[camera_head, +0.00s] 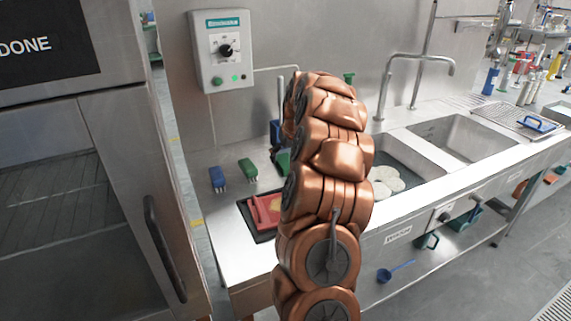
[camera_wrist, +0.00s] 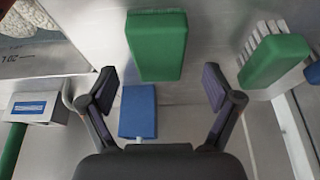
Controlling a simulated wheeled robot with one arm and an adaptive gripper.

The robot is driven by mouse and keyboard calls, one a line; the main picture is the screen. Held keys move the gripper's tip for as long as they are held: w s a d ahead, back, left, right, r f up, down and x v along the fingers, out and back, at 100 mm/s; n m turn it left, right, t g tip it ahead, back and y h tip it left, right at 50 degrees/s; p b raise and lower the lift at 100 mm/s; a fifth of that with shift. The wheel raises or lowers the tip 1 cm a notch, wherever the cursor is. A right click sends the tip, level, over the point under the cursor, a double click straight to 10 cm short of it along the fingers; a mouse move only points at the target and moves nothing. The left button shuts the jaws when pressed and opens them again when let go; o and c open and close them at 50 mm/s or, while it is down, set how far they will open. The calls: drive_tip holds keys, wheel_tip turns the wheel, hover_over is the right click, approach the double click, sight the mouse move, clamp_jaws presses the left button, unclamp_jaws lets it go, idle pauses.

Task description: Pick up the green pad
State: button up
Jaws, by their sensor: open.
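A green block (camera_wrist: 157,45), which looks like the green pad, shows in the wrist view, upper middle. It lies ahead of my gripper (camera_wrist: 160,88), roughly between the lines of its two fingers. My gripper is open with nothing between its fingertips. A blue block (camera_wrist: 137,112) shows just below the green one, also between the fingers. A second green block with white bristles (camera_wrist: 275,60) is to the right. In the head view my arm hides most of my gripper. A green piece (camera_head: 283,160) shows beside the arm; I cannot tell if it is the same block.
On the steel counter (camera_head: 225,245) stand a blue brush (camera_head: 217,179) and a green brush (camera_head: 248,168). A red board (camera_head: 264,211) lies in front of them. Sinks with a tap (camera_head: 415,65) are to the right. A control box (camera_head: 222,50) is on the wall.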

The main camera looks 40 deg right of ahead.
sight(286, 161)
drive_tip(key=x, duration=0.3)
drive_tip(key=shift+d+p, duration=0.15)
drive_tip(key=shift+p, duration=0.25)
drive_tip(key=shift+w+f, duration=0.15)
drive_tip(key=shift+f, duration=0.15)
drive_tip(key=shift+f+b, duration=0.25)
drive_tip(key=shift+b, duration=0.1)
drive_tip(key=shift+c, duration=0.3)
drive_tip(key=c, duration=1)
drive_tip(key=shift+o, duration=0.2)
drive_tip(key=shift+r, duration=0.15)
